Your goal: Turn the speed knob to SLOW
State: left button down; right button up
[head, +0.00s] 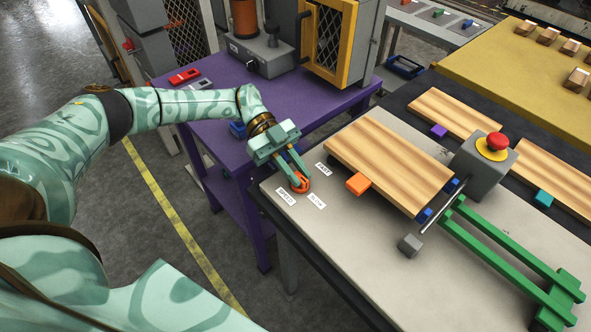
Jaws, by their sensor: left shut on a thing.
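The speed knob (300,185) is a small orange round knob at the near left corner of the grey table. My left gripper (298,178) reaches down to it from the upper left and is shut on it, its fingers hiding part of the knob. White labels lie around the knob: a SPEED label (286,196) to its lower left, a SLOW label (316,201) to its lower right and a FAST label (323,170) to its upper right. I cannot tell which way the knob points. My right gripper is not in view.
A wooden board (388,165) with an orange block (358,184) at its edge lies right of the knob. A grey box with a red button (497,141) and green rails (510,250) stand farther right. A purple table (222,150) is behind my left arm.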

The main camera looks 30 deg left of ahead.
pick_arm(q)
jog(key=c, duration=1.4)
grip_release()
jog(key=shift+d, duration=0.1)
jog(key=shift+o, duration=0.2)
